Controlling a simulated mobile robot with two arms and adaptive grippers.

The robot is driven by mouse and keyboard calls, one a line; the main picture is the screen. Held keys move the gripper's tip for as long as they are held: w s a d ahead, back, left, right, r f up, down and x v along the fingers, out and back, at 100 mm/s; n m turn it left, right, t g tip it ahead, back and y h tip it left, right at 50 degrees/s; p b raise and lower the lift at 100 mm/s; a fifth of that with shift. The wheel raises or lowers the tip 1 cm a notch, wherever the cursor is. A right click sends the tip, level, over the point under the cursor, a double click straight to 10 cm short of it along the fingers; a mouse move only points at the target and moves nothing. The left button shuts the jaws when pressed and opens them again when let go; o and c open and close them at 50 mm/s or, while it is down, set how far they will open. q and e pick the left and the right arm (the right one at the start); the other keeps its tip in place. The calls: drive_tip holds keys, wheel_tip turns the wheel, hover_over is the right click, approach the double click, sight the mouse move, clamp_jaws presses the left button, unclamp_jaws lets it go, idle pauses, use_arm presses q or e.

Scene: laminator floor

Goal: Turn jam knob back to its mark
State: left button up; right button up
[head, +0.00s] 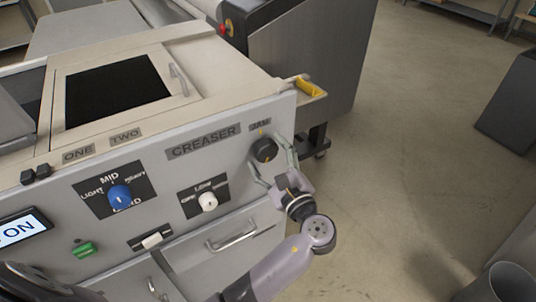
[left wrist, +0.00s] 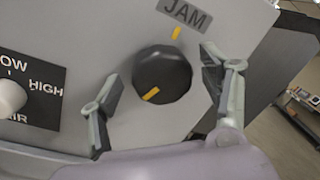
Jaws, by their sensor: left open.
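The jam knob (head: 264,150) is a black round knob on the front panel, under the JAM label (head: 260,125). In the left wrist view the knob (left wrist: 162,75) has a yellow pointer line (left wrist: 151,94) at its lower left. The yellow mark (left wrist: 176,33) is on the panel above it, so line and mark do not line up. My left gripper (head: 271,160) is open with its fingers on either side of the knob; in the left wrist view its fingertips (left wrist: 160,88) stand apart from the knob's sides. My right gripper is not in view.
A blue knob (head: 120,197), a white knob (head: 208,201) and a green switch (head: 84,249) sit to the left on the same panel. A drawer handle (head: 232,236) is below. A yellow object (head: 308,87) lies on a small side ledge. Open floor is to the right.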

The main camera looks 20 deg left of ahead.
use_arm(q)
drive_tip(key=v, duration=0.7)
drive_tip(key=shift+s+d, duration=0.1)
